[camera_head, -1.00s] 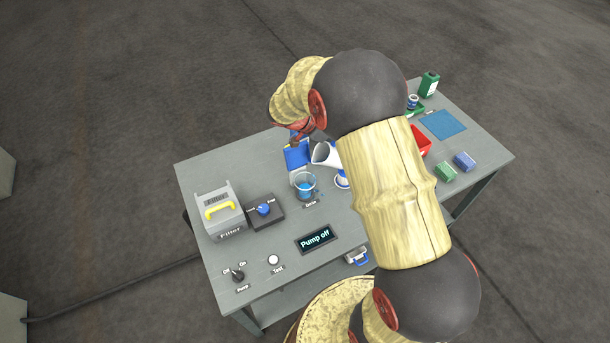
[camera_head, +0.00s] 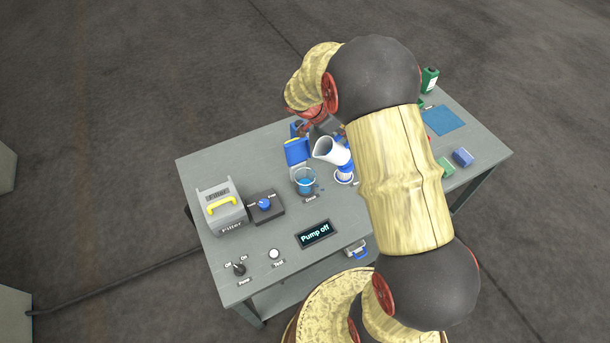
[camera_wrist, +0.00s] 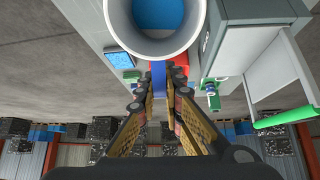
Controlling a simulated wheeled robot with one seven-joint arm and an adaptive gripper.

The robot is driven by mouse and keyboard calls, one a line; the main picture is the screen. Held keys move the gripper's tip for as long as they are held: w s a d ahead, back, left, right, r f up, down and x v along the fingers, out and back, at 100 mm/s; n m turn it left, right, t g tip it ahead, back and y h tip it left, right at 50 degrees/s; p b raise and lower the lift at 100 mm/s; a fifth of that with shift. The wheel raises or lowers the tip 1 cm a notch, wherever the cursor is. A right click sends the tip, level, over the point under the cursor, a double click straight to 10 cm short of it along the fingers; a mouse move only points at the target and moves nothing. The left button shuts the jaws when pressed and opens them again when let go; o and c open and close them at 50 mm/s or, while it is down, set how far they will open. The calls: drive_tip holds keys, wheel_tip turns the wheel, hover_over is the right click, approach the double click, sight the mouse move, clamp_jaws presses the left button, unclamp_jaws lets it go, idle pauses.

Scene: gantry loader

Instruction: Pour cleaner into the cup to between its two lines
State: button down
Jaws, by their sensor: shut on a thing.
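My gripper (camera_wrist: 158,88) is shut on a blue part of a white jug (camera_head: 328,150). The jug is tilted, its wide mouth facing up and left in the head view. In the wrist view the jug's round white rim (camera_wrist: 198,28) surrounds blue liquid. My arm hides the gripper's fingertips in the head view.
The filter box (camera_head: 221,207) and a blue-knob box (camera_head: 265,205) stand left on the grey bench. A "Pump off" display (camera_head: 315,234) lies in front.

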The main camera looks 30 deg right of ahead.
drive_tip(key=d+y+p, duration=0.2)
drive_tip(key=d, duration=0.1)
drive_tip(key=shift+s+f+p, duration=0.1)
drive_tip(key=shift+f+p, duration=0.2)
drive_tip(key=d+f+y+p, duration=0.4)
drive_tip(key=y+p, duration=0.1)
drive_tip(key=p, duration=0.3)
drive_tip(key=shift+s+d+f+t+y, duration=0.15)
drive_tip(key=shift+s+f+t+y, duration=0.15)
drive_tip(key=shift+y, duration=0.1)
drive_tip(key=shift+f, duration=0.1)
